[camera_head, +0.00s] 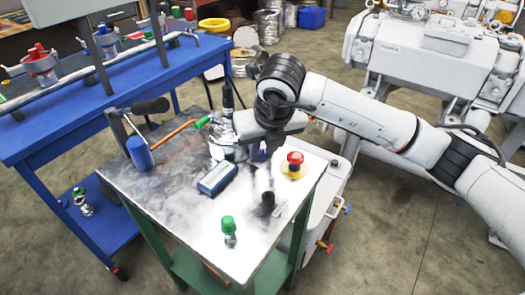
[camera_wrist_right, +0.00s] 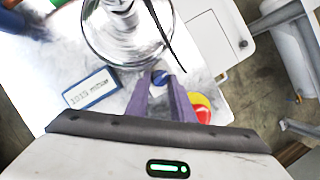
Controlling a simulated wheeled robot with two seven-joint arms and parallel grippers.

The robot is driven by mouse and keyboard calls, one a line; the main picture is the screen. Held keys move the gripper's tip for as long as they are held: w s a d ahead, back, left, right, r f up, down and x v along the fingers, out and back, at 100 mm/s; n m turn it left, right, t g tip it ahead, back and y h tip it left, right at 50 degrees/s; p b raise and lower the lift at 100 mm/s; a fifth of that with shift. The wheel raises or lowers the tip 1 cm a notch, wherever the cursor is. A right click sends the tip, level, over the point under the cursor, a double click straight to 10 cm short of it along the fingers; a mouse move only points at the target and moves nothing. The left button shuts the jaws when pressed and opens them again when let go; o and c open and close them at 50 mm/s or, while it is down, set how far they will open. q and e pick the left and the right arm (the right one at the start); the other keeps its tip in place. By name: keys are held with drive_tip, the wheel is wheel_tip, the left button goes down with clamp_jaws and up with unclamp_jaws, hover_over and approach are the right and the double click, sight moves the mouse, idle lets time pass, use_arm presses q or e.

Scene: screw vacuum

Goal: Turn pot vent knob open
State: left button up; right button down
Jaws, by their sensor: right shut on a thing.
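The shiny pot (camera_head: 222,135) stands at the back of the metal-topped table, partly hidden by my right arm. In the right wrist view, its round glassy body (camera_wrist_right: 125,35) fills the upper middle. My right gripper (camera_head: 260,152) is low beside the pot, on its right side. The knob's exact turn angle cannot be told. My left gripper is in neither view.
A blue-framed gauge box (camera_head: 218,178) lies left of the gripper. A red button on a yellow base (camera_head: 294,166) is close on the right. A black fitting (camera_head: 267,203) and a green-capped valve (camera_head: 228,228) stand nearer the front.

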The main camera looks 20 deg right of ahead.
idle(0.3)
drive_tip(key=c, duration=1.5)
unclamp_jaws()
drive_tip(key=shift+c, duration=0.2)
drive_tip(key=shift+a, duration=0.1)
drive_tip(key=shift+r, duration=0.1)
